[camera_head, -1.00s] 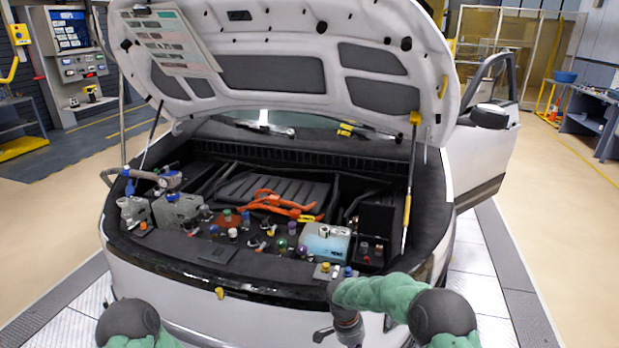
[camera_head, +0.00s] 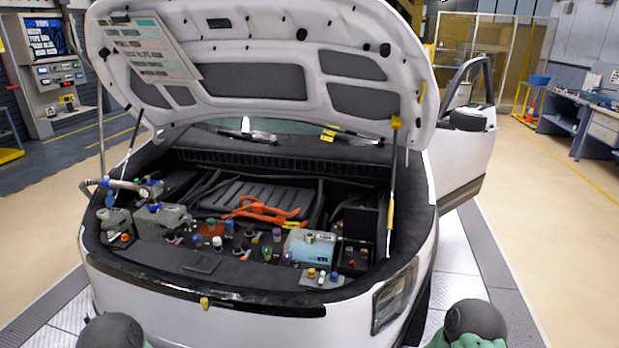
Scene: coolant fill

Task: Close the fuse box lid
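The fuse box (camera_head: 354,261) is a small black box at the right side of the engine bay, just right of the pale blue tank. Its black lid (camera_head: 360,222) stands open and upright at the back of the box. Small parts show inside the box, too small to tell apart. Neither gripper is in view; only rounded parts of my arms show at the bottom left and bottom right edges. Nothing of mine touches the lid.
The pale blue tank (camera_head: 309,247) stands left of the fuse box. A yellow-ended prop rod (camera_head: 391,185) rises close to its right. The raised hood (camera_head: 260,60) hangs over the bay. Orange cables (camera_head: 262,211) and several coloured caps lie to the left.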

